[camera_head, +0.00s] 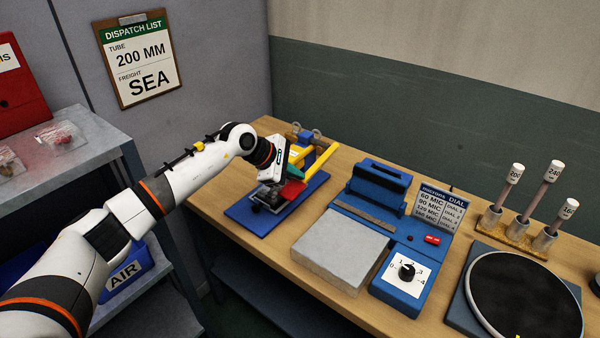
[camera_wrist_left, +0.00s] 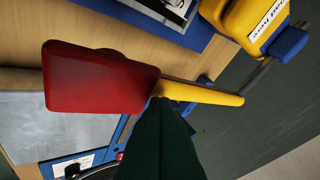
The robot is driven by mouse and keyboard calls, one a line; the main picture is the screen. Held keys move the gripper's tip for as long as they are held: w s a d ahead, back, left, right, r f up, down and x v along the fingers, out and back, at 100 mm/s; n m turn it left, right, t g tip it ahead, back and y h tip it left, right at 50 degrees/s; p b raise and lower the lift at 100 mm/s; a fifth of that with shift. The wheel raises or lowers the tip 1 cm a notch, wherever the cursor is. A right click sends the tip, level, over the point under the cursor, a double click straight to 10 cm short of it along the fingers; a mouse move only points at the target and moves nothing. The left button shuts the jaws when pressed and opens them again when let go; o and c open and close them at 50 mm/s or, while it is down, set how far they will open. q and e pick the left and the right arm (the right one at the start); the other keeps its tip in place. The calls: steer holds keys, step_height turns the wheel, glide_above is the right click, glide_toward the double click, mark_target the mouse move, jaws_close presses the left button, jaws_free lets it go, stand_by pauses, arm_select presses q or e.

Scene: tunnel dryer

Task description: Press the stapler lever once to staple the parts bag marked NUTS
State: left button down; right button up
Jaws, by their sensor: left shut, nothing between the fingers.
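The stapler stands on a blue base plate (camera_head: 243,214) at the left end of the bench. Its lever has a yellow arm (camera_head: 319,162) and a red pad (camera_head: 291,190). In the left wrist view the red pad (camera_wrist_left: 100,78) fills the left centre, and the yellow arm (camera_wrist_left: 205,94) runs right from it. My left gripper (camera_head: 297,174) is shut and empty, its dark green fingers (camera_wrist_left: 160,105) close by the pad's edge and yellow arm; contact cannot be told. No bag marked NUTS can be made out; the gripper and lever hide part of the plate. My right gripper is out of view.
A blue sealer unit (camera_head: 378,188) with a dial and grey plate (camera_head: 341,249) stands right of the stapler. A round black disc (camera_head: 525,305) and several tubes on a stand (camera_head: 515,238) are further right. Small bags (camera_head: 60,135) lie on a grey shelf at left.

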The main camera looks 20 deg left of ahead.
arm_select(q)
steer(key=shift+s+f, duration=0.15)
steer(key=shift+f, duration=0.35)
steer(key=shift+r+p, duration=0.75)
steer(key=shift+r, duration=1.3)
steer(key=shift+a+r, duration=0.15)
steer(key=shift+r, duration=0.25)
steer(key=shift+w+r, duration=0.15)
steer(key=shift+w, duration=0.05)
step_height(320, 180, up, 5)
steer(key=shift+f+p, duration=0.1)
steer(key=shift+p, duration=1)
